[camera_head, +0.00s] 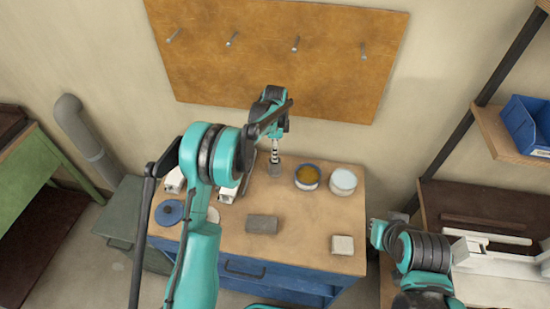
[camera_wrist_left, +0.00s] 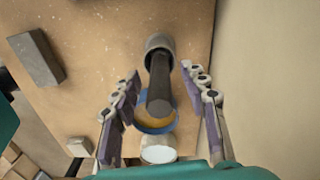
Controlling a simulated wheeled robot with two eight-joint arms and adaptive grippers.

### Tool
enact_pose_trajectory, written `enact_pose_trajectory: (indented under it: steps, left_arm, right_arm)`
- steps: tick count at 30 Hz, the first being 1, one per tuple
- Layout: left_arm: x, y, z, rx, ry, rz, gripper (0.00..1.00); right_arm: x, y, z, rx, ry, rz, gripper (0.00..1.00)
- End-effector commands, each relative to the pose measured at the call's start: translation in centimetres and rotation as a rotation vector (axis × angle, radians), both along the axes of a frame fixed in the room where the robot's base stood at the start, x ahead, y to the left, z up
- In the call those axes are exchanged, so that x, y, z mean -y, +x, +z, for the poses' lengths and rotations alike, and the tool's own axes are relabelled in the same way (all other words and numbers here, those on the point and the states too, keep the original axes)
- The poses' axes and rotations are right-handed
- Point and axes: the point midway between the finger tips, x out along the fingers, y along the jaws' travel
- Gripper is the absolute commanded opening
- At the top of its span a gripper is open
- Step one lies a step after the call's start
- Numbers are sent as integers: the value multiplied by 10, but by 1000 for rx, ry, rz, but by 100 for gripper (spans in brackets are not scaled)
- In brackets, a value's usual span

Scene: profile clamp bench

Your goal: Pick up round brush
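A dark rod, seemingly the round brush (camera_wrist_left: 160,80), stands in a small grey cup (camera_wrist_left: 160,42) in the left wrist view; its lower end is hidden in the cup. The cup also shows near the back of the bench in the head view (camera_head: 275,171). My left gripper (camera_head: 275,153) points down over the cup. In the wrist view its two fingers are spread, one on each side of the rod, with gaps to both. My right gripper (camera_head: 381,232) is at the bench's right side; its fingers are not clear.
On the bench (camera_head: 300,245), a blue-rimmed bowl with brown contents (camera_head: 307,176) and a white-topped pot (camera_head: 343,181) stand right of the cup. A grey block (camera_head: 262,224), a pale block (camera_head: 342,245) and a blue disc (camera_head: 169,212) lie nearer. A pegboard (camera_head: 280,65) hangs behind.

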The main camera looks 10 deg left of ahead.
Motion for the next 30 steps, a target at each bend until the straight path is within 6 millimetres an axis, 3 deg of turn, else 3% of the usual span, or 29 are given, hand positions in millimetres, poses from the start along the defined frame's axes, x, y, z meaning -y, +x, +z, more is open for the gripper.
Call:
enact_pose_trajectory:
  steps: [1, 4, 5, 17, 30]
  left_arm:
    - [0, 0, 0, 0, 0, 0, 29]
    - [0, 0, 0, 0, 0, 0, 2]
    - [0, 0, 0, 0, 0, 0, 0]
    - [0, 0, 7, 0, 0, 0, 0]
    - [0, 0, 88, 0, 0, 0, 0]
  right_arm:
    - [0, 0, 0, 0, 0, 0, 0]
    - [0, 0, 0, 0, 0, 0, 0]
    - [0, 0, 0, 0, 0, 0, 0]
    - [0, 0, 1, 0, 0, 0, 0]
    - [0, 0, 13, 0, 0, 0, 0]
